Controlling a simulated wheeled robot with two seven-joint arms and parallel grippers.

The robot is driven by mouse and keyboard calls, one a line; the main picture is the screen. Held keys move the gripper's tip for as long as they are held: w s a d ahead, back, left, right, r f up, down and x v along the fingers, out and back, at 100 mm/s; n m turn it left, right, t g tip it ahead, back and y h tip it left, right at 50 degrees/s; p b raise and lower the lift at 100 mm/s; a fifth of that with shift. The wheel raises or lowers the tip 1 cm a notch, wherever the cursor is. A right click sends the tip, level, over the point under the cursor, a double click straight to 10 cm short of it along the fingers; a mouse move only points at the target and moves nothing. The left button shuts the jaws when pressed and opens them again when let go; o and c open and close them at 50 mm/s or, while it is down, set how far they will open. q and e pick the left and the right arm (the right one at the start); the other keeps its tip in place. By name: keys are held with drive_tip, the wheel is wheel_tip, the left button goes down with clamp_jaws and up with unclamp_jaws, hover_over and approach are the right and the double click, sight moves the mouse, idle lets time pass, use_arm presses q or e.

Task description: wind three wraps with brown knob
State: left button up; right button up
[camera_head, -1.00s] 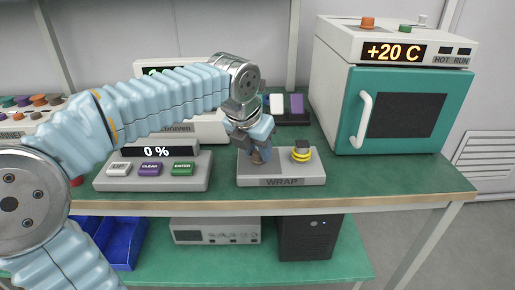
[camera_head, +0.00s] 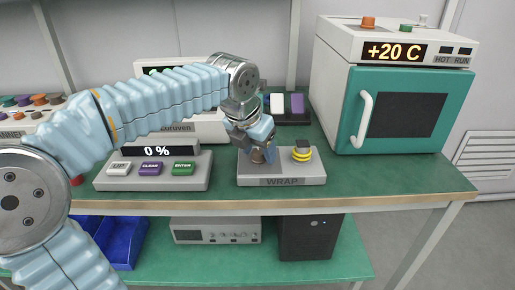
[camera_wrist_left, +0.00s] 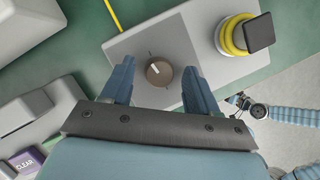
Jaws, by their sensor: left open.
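The brown knob (camera_wrist_left: 159,73) sits on the grey WRAP box (camera_head: 290,181), with a white pointer mark on its top. My left gripper (camera_wrist_left: 160,88) is open above it, and in the left wrist view the knob lies between and slightly beyond the two fingertips, with gaps on both sides. A spool wound with yellow fiber and topped by a black square (camera_head: 302,150) stands on the same box, right of the knob.
A teal-door oven (camera_head: 400,100) reading +20 C stands at the right. The green bench (camera_head: 390,185) is clear in front of the oven.

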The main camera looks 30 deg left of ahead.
use_arm(q)
drive_tip(key=shift+r, duration=0.1)
drive_tip(key=v, duration=1.3)
drive_tip(key=shift+s+r, duration=0.15)
drive_tip(key=shift+r, duration=0.05)
